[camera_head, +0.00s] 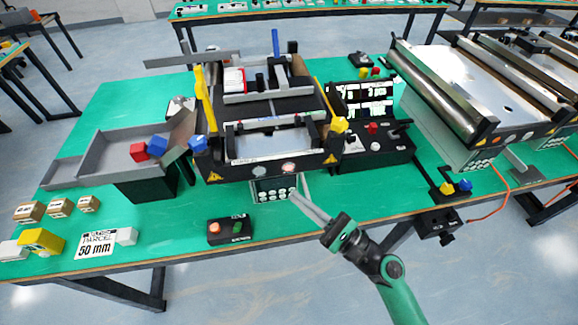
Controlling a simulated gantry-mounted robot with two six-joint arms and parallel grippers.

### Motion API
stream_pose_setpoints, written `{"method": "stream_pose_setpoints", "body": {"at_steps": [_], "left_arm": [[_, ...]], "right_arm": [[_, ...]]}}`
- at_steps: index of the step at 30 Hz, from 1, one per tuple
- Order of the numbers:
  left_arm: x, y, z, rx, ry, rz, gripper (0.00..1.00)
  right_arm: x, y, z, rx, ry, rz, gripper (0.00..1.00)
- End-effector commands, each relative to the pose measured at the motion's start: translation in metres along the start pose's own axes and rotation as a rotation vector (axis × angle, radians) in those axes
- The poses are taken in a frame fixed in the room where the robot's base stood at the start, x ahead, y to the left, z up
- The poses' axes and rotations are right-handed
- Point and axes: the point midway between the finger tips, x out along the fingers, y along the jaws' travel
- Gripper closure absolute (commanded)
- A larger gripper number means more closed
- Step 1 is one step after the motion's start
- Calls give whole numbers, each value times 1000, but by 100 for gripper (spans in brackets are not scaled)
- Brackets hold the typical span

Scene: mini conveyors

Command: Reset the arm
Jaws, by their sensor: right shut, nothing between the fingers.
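My right arm (396,290), green and black, reaches in from the bottom right. Its right gripper (298,196) is shut and empty, with its fingers pointing up and left over the front edge of the green table. The fingertips are just in front of the small conveyor (275,108) and beside its keypad panel (272,190); I cannot tell if they touch it. My left gripper is not in view.
A control box with two buttons (229,230) lies left of the gripper. A grey tray (95,143) with red (138,152) and blue cubes stands at left. A control console (372,140) and a roller conveyor (455,80) are at right. Bare table lies around the control box.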

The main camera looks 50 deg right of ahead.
Motion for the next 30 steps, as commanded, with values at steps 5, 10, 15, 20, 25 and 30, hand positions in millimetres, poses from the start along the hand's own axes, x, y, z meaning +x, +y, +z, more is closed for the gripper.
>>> {"method": "stream_pose_setpoints", "body": {"at_steps": [5, 10, 15, 20, 25, 30], "left_arm": [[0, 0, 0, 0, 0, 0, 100], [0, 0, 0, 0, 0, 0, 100], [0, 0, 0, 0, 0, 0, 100], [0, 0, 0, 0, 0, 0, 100], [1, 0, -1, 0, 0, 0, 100], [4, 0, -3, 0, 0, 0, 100]], "right_arm": [[0, 0, 0, 0, 0, 0, 100], [0, 0, 0, 0, 0, 0, 100], [0, 0, 0, 0, 0, 0, 100], [0, 0, 0, 0, 0, 0, 100], [3, 4, 3, 2, -8, 11, 100], [49, 1, 64, -43, -175, 43, 100]]}}
